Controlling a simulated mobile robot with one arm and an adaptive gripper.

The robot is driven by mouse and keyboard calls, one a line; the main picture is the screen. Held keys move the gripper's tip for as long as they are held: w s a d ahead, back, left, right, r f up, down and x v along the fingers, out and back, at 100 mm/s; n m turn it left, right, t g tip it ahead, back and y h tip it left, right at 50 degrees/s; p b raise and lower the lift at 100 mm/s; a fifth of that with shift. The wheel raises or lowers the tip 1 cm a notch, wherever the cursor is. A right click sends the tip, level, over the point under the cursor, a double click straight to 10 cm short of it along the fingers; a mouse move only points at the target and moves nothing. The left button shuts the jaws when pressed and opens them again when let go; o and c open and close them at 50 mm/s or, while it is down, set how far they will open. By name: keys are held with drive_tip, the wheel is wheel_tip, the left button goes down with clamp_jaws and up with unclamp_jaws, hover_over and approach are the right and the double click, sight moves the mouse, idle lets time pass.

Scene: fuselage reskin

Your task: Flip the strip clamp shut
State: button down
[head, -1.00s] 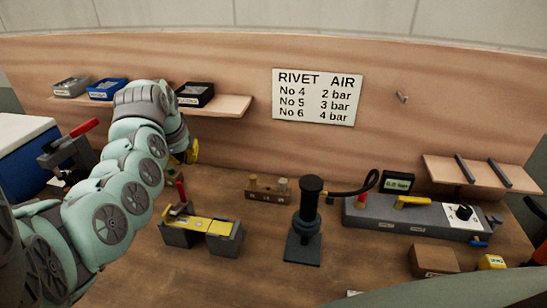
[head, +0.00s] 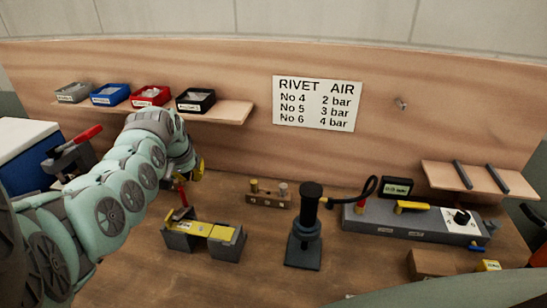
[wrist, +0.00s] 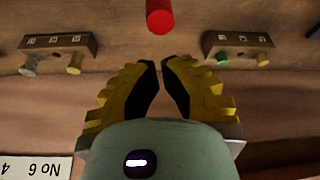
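The strip clamp is a grey fixture (head: 178,238) with a yellow strip (head: 210,231) across it and a red lever (head: 182,194) standing up at its back left. My gripper (head: 198,172) has yellow fingers with black pads and is just above and slightly right of the lever's top in the head view. In the wrist view, the red lever's round end (wrist: 160,17) is ahead of the fingertips, apart from them. The fingers (wrist: 160,63) are drawn together, with a thin gap at the tips and nothing between them.
A small block with pegs (head: 268,199) stands behind the clamp. A black post tool (head: 305,238) is to its right. A second red-handled clamp (head: 70,157) is at far left. Bins (head: 150,96) line the shelf above.

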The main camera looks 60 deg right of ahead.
drive_tip(key=shift+s+a+p, duration=0.45)
drive_tip(key=shift+a+p, duration=0.1)
drive_tip(key=shift+a, duration=0.1)
drive_tip(key=shift+s+a+p, duration=0.45)
drive_tip(key=shift+a+p, duration=0.1)
drive_tip(key=shift+a, duration=0.1)
